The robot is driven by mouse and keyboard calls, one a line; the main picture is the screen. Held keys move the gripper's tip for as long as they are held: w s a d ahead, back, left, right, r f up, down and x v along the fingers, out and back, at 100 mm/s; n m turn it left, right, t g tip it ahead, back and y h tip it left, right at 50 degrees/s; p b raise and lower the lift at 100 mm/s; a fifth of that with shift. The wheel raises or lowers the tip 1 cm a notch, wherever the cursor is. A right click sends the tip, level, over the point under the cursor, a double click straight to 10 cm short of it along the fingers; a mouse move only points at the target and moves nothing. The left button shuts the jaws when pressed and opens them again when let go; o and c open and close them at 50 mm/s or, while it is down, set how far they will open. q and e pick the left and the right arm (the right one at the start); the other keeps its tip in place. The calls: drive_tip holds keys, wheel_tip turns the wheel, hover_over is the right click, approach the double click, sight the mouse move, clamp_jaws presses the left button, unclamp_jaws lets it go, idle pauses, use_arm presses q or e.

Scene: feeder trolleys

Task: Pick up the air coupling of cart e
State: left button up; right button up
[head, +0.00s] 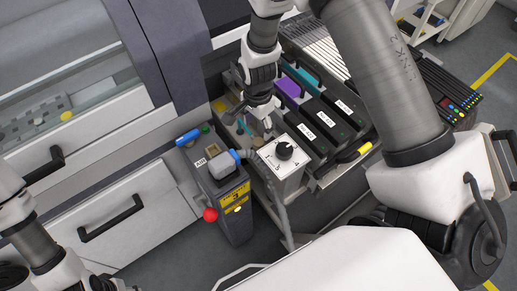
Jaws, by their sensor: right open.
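The air coupling (226,164), a pale grey-blue body with a blue ring, sits at the top of a dark grey post (232,220) marked AIR. A grey hose runs from it toward the white dial box. My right gripper (266,124) reaches down from above, open and apparently empty, up and to the right of the coupling and behind the dial box. It looks apart from the coupling. My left gripper (103,284) is only partly in view at the bottom left edge, far from the coupling; its fingers are unclear. I cannot read a cart letter.
A white dial box (284,157) stands right of the post, at the front of the cart with black labelled feeders (318,120). A blue handle (188,137) and red knob (210,215) flank the post. White machine drawers (110,213) stand left.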

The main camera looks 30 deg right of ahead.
sight(258, 141)
drive_tip(key=shift+w+d+f, duration=0.1)
drive_tip(key=shift+w+f, duration=0.2)
drive_tip(key=shift+f, duration=0.6)
drive_tip(key=shift+w+f, duration=0.1)
drive_tip(key=shift+f, duration=0.2)
wheel_tip(258, 141, down, 6)
drive_tip(key=shift+d+p, duration=0.15)
drive_tip(key=shift+p, duration=0.75)
drive_tip(key=shift+f, duration=0.4)
use_arm(q)
drive_tip(key=shift+w+d+r, duration=0.1)
drive_tip(key=shift+w+r, duration=0.1)
drive_tip(key=shift+r, duration=0.2)
use_arm(e)
drive_tip(key=shift+s+r, duration=0.1)
drive_tip(key=shift+s, duration=0.1)
drive_tip(key=c, duration=0.5)
clamp_jaws()
